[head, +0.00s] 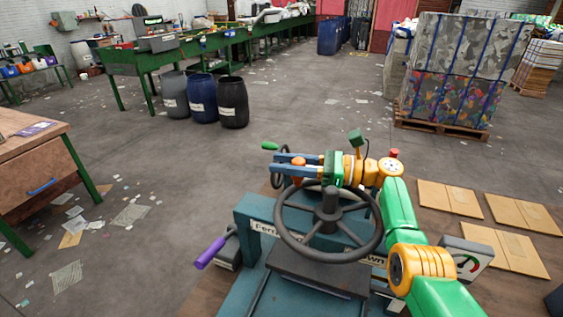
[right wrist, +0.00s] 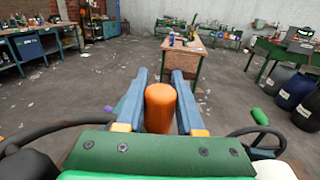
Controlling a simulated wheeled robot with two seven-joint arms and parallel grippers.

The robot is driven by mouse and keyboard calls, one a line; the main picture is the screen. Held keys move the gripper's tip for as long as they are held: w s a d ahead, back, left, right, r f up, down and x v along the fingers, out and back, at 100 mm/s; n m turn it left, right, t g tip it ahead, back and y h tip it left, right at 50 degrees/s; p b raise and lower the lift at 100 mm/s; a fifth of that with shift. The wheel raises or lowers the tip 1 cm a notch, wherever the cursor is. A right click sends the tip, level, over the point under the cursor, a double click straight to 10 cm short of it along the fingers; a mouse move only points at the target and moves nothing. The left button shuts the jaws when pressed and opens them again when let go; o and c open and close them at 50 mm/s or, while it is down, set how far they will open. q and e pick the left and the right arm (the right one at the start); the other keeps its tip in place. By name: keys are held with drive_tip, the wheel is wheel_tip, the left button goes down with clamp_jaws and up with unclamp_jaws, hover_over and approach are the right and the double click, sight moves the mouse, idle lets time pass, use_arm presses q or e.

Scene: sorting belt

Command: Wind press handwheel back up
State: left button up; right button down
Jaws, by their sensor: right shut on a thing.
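The press handwheel (head: 287,240) is a large dark grey wheel with spokes, lying nearly flat above the blue press frame (head: 262,208) in the head view. An orange upright knob (head: 298,172) stands at the far left part of its rim. My right gripper (head: 277,164) is shut on this knob, with its blue fingers on either side. In the right wrist view the orange knob (right wrist: 160,105) is between the two fingers, and dark wheel rim shows at the lower left (right wrist: 40,130). My right arm covers part of the wheel's right side. My left gripper is not in view.
A smaller dark wheel (head: 276,176) with a green handle (head: 269,146) stands just behind the knob. A purple-handled lever (head: 210,252) sticks out at left, and a dial gauge (head: 468,263) sits at right. Barrels (head: 233,103) and a wooden table (head: 30,165) stand farther off.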

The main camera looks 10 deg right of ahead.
drive_tip(key=shift+a+f, duration=0.1)
drive_tip(key=shift+f, duration=0.25)
drive_tip(key=c, duration=0.6)
unclamp_jaws()
drive_tip(key=shift+o, duration=0.4)
drive_tip(key=shift+a+r, duration=0.15)
drive_tip(key=b+v, duration=0.2)
drive_tip(key=v, duration=0.5)
drive_tip(key=shift+r, duration=0.1)
